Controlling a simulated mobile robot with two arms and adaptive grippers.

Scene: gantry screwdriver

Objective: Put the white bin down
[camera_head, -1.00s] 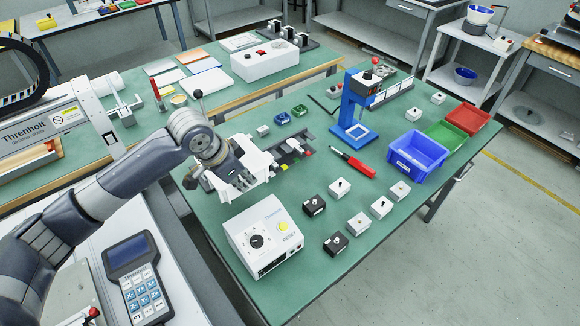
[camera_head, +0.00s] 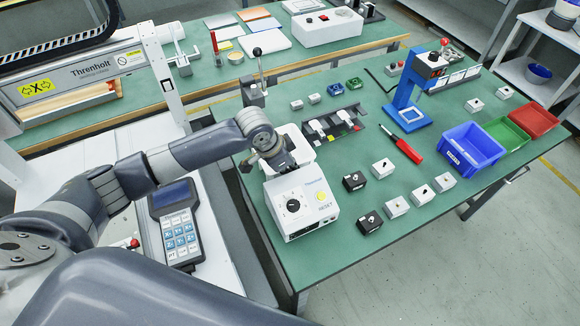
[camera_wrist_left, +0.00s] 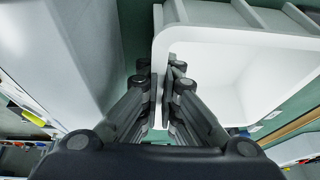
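The white bin (camera_head: 302,151) is at the left side of the green table, just behind the white control box (camera_head: 301,203). My left gripper (camera_head: 282,163) is over its near-left edge and hides part of it. In the left wrist view my left gripper (camera_wrist_left: 160,84) has one finger on each side of the wall of the white bin (camera_wrist_left: 215,58), closed close on it. The bin looks roughly level and opens upward. Its base is hidden, so I cannot tell whether it touches the table. My right gripper is not in view.
Black and white switch boxes (camera_head: 383,168) stand right of the control box. A dark rail fixture (camera_head: 332,125) lies close right of the bin. A red screwdriver (camera_head: 407,149), blue press (camera_head: 407,100) and blue bin (camera_head: 470,149) are farther right. The front table strip is clear.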

